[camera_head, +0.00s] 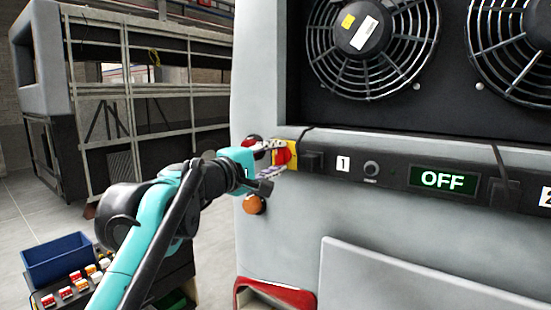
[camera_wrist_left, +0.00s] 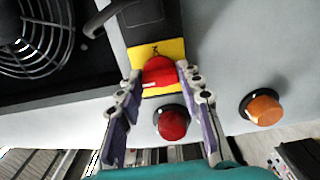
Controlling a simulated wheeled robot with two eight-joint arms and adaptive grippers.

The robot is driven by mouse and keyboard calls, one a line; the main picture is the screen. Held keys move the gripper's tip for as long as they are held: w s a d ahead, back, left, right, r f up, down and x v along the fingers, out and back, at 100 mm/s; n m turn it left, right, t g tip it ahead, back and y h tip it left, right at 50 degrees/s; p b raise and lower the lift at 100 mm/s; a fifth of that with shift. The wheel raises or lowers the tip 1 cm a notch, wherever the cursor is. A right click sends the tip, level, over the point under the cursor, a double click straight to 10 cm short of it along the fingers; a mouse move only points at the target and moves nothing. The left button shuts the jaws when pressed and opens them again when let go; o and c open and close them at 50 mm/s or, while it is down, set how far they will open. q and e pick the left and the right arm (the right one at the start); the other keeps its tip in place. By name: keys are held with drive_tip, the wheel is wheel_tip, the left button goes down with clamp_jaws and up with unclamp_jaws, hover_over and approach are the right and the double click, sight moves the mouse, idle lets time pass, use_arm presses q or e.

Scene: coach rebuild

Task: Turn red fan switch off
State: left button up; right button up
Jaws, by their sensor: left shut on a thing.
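The red fan switch (camera_head: 283,156) sits on a yellow plate (camera_head: 291,147) at the left end of the black panel strip. It also shows in the left wrist view as a red knob (camera_wrist_left: 159,71) on a yellow plate. My left gripper (camera_head: 272,160) is at the switch, with one finger on each side of the knob, and is shut on it. The fingers show in the left wrist view (camera_wrist_left: 158,80). A display (camera_head: 443,180) on the strip reads OFF. My right gripper is not in view.
A round red lamp (camera_wrist_left: 172,123) and an orange lamp (camera_wrist_left: 264,109) are close to the fingers. Two fans (camera_head: 372,45) are above the strip. A blue bin (camera_head: 60,259) stands at lower left. A metal frame (camera_head: 130,90) stands behind.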

use_arm(q)
drive_tip(key=o, duration=1.2)
drive_tip(key=shift+c, duration=0.2)
drive_tip(key=v, duration=1.2)
